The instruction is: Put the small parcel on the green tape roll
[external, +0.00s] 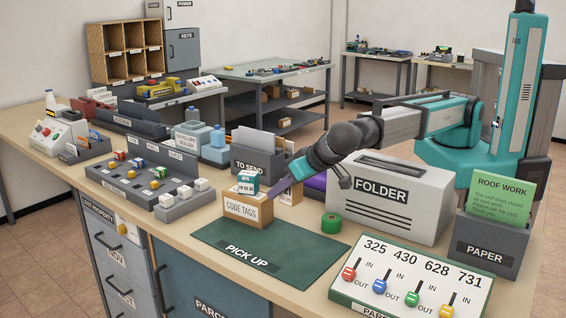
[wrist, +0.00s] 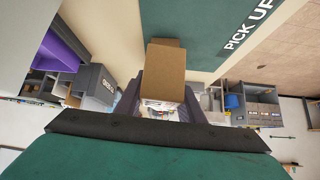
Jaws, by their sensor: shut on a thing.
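The small parcel (external: 291,195) is a brown cardboard box with a white label. In the wrist view the brown parcel (wrist: 165,68) sits between the two fingers of my gripper (wrist: 160,105). I cannot tell whether its underside touches the table. The green tape roll (external: 329,221) lies on the table to the right of the parcel, in front of the FOLDER machine. The roll is not visible in the wrist view.
The FOLDER machine (external: 392,195) stands behind the roll. The TO SEND holder (external: 258,158) is behind the parcel. The number panel (external: 398,285) is at front right.

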